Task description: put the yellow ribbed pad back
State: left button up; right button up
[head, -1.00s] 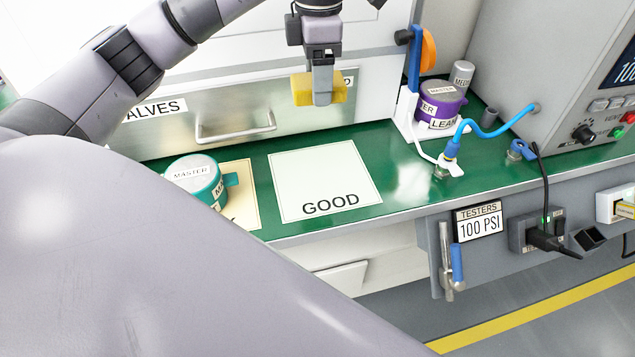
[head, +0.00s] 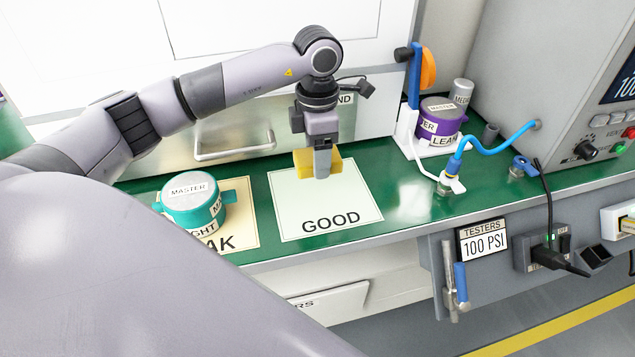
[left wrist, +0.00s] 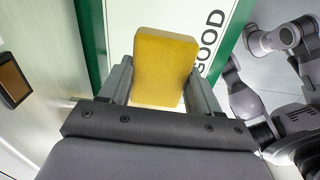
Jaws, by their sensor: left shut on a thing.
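The yellow ribbed pad (head: 336,161) is held in my left gripper (head: 322,170), above the back part of the white GOOD mat (head: 330,211). In the left wrist view the pad (left wrist: 165,65) sits between the two fingers of the left gripper (left wrist: 160,85), which are shut on its sides. Part of the mat shows behind it there. I cannot tell how far the pad is above the mat. My right gripper is not in the head view.
A teal MASTER canister (head: 190,202) stands on the tan mat (head: 243,228) to the left. A purple canister (head: 440,120) stands by a white stand with a blue post (head: 413,85). A blue hose (head: 490,133) runs to the grey tester (head: 560,80). Green bench (head: 400,205) shows between.

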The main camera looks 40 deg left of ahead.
aim_at(318, 194)
pick_arm(q)
notch_tip(318, 194, down, 7)
jog(key=shift+f, duration=0.15)
dwell(0.4)
jog(key=shift+f, duration=0.1)
jog(key=o, duration=1.2)
jog(key=shift+b, duration=0.3)
jog(key=r, duration=0.7)
jog(key=shift+w+a+p, duration=0.25)
jog(key=shift+w+p, duration=0.05)
jog(key=shift+w, duration=0.05)
